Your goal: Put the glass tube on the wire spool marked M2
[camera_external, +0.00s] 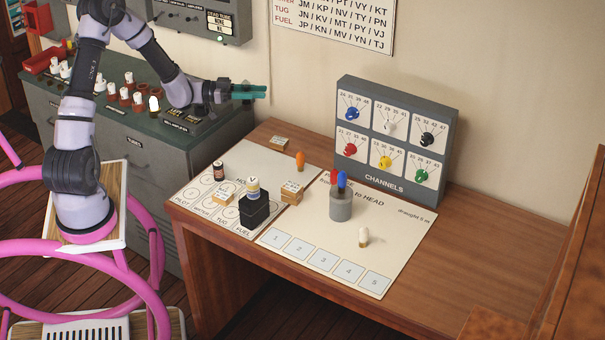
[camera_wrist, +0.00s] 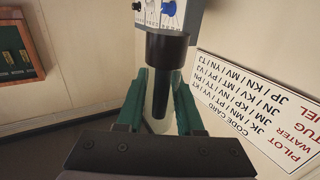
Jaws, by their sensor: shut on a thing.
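My gripper (camera_external: 262,92) is raised above the back left of the desk, its teal fingers pointing right. In the wrist view the fingers (camera_wrist: 160,76) are shut on a slim tube-like thing (camera_wrist: 160,92), dark along its middle with a pale edge and a wider dark end (camera_wrist: 167,46). I take it for the glass tube, but its glass is not clear, and it does not show in the external view. No M2 mark is readable.
Several white-topped pieces stand on the green cabinet top (camera_external: 150,125). The desk holds a grey cup (camera_external: 341,207) with red and blue pieces, an orange piece (camera_external: 300,161), a white piece (camera_external: 364,238) and the CHANNELS panel (camera_external: 385,180). The desk's right side (camera_external: 480,240) is clear.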

